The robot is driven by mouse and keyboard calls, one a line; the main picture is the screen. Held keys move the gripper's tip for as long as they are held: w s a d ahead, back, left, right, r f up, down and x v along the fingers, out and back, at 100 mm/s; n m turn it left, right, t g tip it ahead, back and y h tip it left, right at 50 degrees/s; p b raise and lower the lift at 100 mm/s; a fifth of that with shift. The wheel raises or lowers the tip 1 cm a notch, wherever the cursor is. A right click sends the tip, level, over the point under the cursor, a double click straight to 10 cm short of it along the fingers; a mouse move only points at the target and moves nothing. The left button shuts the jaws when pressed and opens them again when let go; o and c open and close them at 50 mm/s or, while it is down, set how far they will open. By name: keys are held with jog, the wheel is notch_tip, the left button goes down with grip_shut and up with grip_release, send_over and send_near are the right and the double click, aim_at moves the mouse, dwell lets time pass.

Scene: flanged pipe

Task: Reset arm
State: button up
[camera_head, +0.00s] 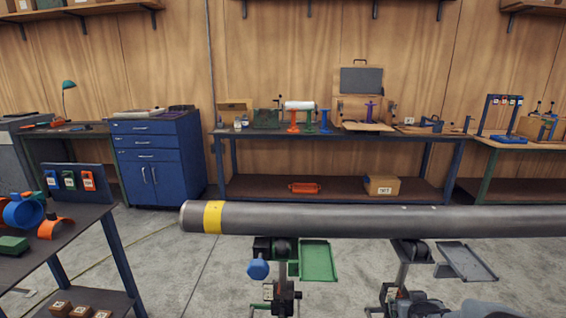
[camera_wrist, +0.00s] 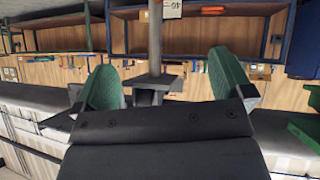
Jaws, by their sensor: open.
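My gripper (camera_wrist: 165,82) shows in the wrist view with its two green-padded fingers spread wide. Nothing is held between the fingers. A grey upright post with a dark block shows between them; I cannot tell how far off it is. In the head view I cannot make out my gripper. The long grey pipe (camera_head: 330,219) with a yellow band (camera_head: 212,217) near its left end lies level across the view, above stands at the bottom.
A side table (camera_head: 80,231) with blue and orange clamps stands at the left. A blue drawer cabinet (camera_head: 157,157) and a long workbench (camera_head: 335,135) line the wooden wall. A green tray (camera_head: 318,260) and a grey tray (camera_head: 465,262) sit below the pipe. Grey floor is open at left centre.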

jog(key=s+a+r+g+y+p, duration=0.1)
jog(key=s+a+r+g+p, duration=0.2)
jog(key=s+a+r+p, duration=0.2)
jog(key=s+a+r+n+g+y+p, duration=0.1)
jog(key=s+a+r+p, duration=0.5)
jog(key=a+r, duration=0.6)
notch_tip(320, 180, up, 4)
jog(key=shift+s+a+f+n+g+y, duration=0.15)
jog(key=shift+s+n+g+y, duration=0.15)
jog(key=shift+s+g+y, duration=0.45)
jog(key=shift+w+g, duration=0.2)
jog(key=shift+g, duration=0.15)
jog(key=shift+c, duration=0.4)
